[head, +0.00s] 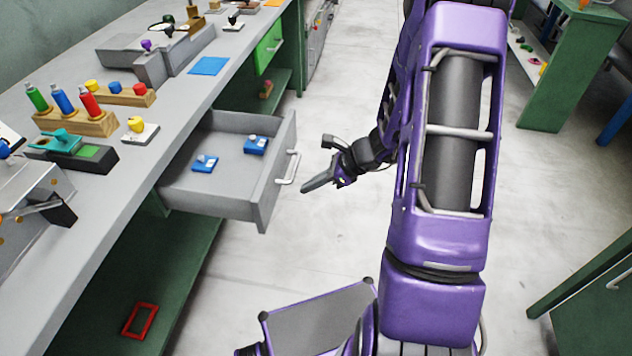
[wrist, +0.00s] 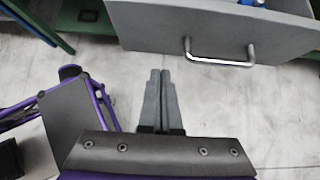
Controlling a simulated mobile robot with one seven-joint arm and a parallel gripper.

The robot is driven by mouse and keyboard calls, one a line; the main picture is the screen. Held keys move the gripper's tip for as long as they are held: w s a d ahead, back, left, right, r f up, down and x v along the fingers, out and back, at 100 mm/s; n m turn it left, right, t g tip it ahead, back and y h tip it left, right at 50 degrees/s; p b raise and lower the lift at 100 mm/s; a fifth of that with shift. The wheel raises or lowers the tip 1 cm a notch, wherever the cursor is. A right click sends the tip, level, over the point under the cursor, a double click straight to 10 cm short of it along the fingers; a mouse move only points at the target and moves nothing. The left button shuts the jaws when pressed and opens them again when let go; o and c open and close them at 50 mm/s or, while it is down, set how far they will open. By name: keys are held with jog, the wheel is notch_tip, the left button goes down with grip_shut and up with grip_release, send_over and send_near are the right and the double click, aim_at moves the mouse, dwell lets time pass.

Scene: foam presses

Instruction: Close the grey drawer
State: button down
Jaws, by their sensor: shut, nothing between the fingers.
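The grey drawer (head: 272,190) is pulled out from under the grey workbench in the head view. Two small blue items (head: 205,163) lie inside it. Its metal handle (head: 288,168) is on the front face. In the wrist view the drawer front (wrist: 215,30) spans the top, with the handle (wrist: 220,58) on it. My gripper (head: 304,190) is shut and empty, a little to the right of the drawer front in the head view. In the wrist view its fingertips (wrist: 160,72) point toward the drawer front, just left of the handle, and appear apart from it.
A red frame (head: 140,320) lies on the lower shelf. A green cabinet (head: 590,290) stands at right. Floor around my gripper is clear.

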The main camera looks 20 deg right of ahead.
aim_at(271, 196)
jog(key=w+a+f, duration=0.2)
jog(key=a, duration=0.1)
jog(key=w+a+f, duration=0.1)
jog(key=a, duration=0.1)
jog(key=shift+w+a+f+b, duration=0.1)
jog(key=shift+a+f+b, duration=0.15)
jog(key=shift+b, duration=0.1)
jog(key=shift+w+a, duration=0.25)
jog(key=shift+a, duration=0.25)
jog(key=w+a, duration=0.4)
jog(key=a, duration=0.3)
jog(key=w+a+p, duration=0.1)
jog(key=w+a, duration=0.3)
jog(key=a, duration=0.4)
jog(key=w+a, duration=0.5)
jog(key=a, duration=0.3)
jog(key=shift+w, duration=0.1)
jog(key=shift+w+a+r, duration=0.1)
jog(key=shift+a, duration=0.05)
jog(key=shift+a+r, duration=0.1)
jog(key=shift+a, duration=0.05)
